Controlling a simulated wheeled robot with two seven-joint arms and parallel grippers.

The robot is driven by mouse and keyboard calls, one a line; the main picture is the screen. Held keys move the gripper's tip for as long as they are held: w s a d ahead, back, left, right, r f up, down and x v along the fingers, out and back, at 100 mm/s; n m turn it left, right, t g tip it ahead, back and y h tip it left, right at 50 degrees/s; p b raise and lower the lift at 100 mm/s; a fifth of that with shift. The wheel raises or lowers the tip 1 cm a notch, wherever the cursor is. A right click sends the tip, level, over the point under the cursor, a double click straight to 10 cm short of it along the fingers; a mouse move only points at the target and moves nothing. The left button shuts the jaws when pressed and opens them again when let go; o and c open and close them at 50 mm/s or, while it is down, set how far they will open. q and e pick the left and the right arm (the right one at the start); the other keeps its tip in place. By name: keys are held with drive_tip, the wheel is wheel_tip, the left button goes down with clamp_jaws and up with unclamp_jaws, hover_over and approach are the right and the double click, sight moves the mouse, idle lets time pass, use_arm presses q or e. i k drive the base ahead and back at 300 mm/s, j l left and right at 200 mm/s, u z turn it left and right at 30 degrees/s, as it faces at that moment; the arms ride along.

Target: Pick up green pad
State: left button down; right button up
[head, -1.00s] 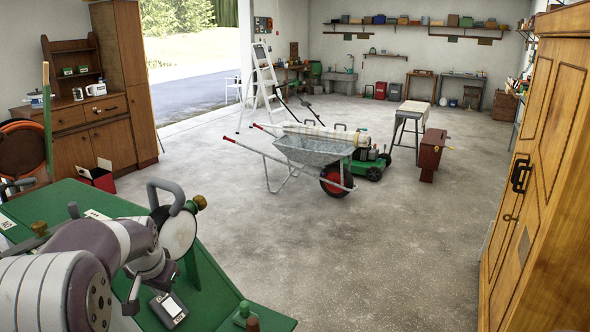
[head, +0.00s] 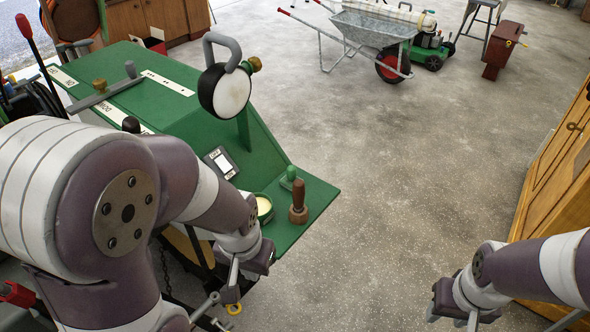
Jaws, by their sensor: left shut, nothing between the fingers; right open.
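No flat item is plainly marked as the green pad. A small round green tin with a pale top (head: 264,207) sits on the green desk-like hood near its lower edge. A green-handled piece (head: 290,179) stands to its right, beside a brown-handled one (head: 298,203). I cannot tell which of the green ones is the pad. My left gripper (head: 232,288) is shut and empty, pointing down just below the tin in the picture; my wrist partly covers that edge. My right gripper (head: 452,315) is open and empty over the floor at the lower right, its fingertips near the bottom edge.
The green hood (head: 180,110) carries a round lamp-like part (head: 224,90) and a small dark device (head: 220,161). A wheelbarrow (head: 370,32) and a brown box (head: 502,50) stand at the back. A wooden cabinet (head: 560,165) is at the right. The floor between is clear.

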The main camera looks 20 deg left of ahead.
sight(286, 182)
drive_tip(key=l+z, duration=0.15)
drive_tip(key=z, duration=0.25)
drive_tip(key=l+z, duration=0.1)
drive_tip(key=z, duration=0.25)
drive_tip(key=i+l+z, duration=0.1)
drive_tip(key=z, duration=0.3)
drive_tip(key=i+l+z, duration=0.15)
drive_tip(key=i, duration=0.2)
drive_tip(key=i+j+u, duration=0.2)
drive_tip(key=u, duration=0.2)
drive_tip(key=i+j+u, duration=0.1)
drive_tip(key=i+u, duration=0.15)
drive_tip(key=u, duration=0.2)
drive_tip(key=i+u, duration=0.2)
drive_tip(key=u, duration=0.2)
drive_tip(key=i+u, duration=0.25)
drive_tip(key=u, duration=0.2)
drive_tip(key=i+l+u, duration=0.15)
drive_tip(key=u, duration=0.25)
drive_tip(key=i+u, duration=0.4)
